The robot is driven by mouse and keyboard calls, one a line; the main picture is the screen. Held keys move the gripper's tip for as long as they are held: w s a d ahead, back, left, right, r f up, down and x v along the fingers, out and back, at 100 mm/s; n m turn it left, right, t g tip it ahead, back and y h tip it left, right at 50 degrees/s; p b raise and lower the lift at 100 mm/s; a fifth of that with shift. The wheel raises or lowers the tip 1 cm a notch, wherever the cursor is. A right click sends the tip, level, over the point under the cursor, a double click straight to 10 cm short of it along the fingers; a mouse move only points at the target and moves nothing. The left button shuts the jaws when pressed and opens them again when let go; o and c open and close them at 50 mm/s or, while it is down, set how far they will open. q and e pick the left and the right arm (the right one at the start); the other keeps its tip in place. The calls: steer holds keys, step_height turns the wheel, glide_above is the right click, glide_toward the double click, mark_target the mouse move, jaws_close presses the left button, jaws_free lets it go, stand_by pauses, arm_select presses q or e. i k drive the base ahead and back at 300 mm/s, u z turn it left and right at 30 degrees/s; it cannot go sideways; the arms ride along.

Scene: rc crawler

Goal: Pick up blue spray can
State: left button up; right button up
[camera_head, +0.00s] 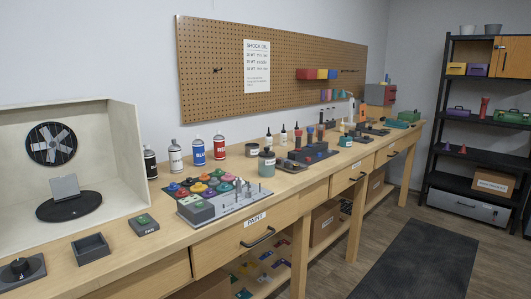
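The blue spray can (199,152) stands upright on the long wooden workbench (133,260), toward the wall. It has a blue label band and a pale top. It stands in a row of spray cans, with a white or grey can (175,158) on its left and a red-labelled can (219,147) on its right. A black can (150,164) stands farther left. Nothing covers the blue can. Neither of my grippers shows in the head view.
A rack of coloured caps (207,185) lies in front of the cans. A white spray booth (108,139) with a turntable stands at left. A jar (267,163) and tools fill the bench farther right. A black shelf (470,125) stands at right; the floor mat (420,262) is clear.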

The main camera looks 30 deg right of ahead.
mark_target(198, 148)
steer(key=z, duration=0.55)
steer(key=i, duration=1.1)
steer(key=z, duration=1.9)
steer(key=i, duration=1)
steer(key=u, duration=3.45)
